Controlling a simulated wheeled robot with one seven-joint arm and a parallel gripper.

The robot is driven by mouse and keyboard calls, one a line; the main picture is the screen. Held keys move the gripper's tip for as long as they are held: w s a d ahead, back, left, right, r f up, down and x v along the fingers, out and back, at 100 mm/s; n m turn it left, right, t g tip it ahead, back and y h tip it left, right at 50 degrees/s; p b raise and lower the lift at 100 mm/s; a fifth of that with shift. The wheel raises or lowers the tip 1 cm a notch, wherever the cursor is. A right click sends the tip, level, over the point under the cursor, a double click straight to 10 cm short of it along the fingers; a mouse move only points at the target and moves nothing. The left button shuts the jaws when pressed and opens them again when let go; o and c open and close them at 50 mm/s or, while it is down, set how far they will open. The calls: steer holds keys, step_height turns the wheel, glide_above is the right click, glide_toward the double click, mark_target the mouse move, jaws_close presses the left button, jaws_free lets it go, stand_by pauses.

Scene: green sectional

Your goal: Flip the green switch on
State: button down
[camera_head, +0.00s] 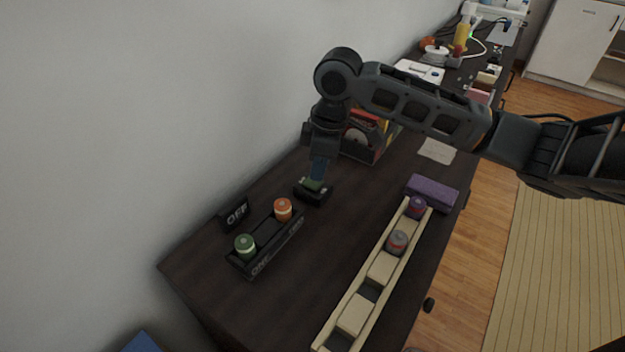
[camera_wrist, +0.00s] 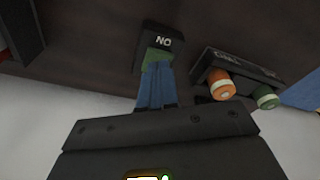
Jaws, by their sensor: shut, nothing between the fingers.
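The green switch (camera_head: 311,185) sits in a small black housing on the dark desk, just beyond the black tray with two jars. In the wrist view the green part (camera_wrist: 155,54) shows at the fingertips, beside a black face with white letters that look like ON turned upside down. My gripper (camera_head: 317,178) points down at the switch, and its blue fingers are shut together and empty. It also shows in the wrist view (camera_wrist: 157,70). The fingertips overlap the green part and look to be touching or very close to it. They hide some of it, so its tilt is unclear.
A black tray (camera_head: 239,265) holds an orange jar (camera_head: 283,210) and a green jar (camera_head: 245,247). A black OFF block (camera_head: 235,214) stands by the wall. A long wooden rack (camera_head: 343,323) and a purple block (camera_head: 432,192) lie to the right. A box (camera_head: 376,148) stands behind my gripper.

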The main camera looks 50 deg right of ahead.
mark_target(318, 183)
steer(key=shift+f+b, duration=0.5)
steer(key=shift+f, duration=0.35)
stand_by(0.7)
step_height(318, 183, up, 7)
steer(key=p, duration=0.6)
stand_by(0.4)
stand_by(0.5)
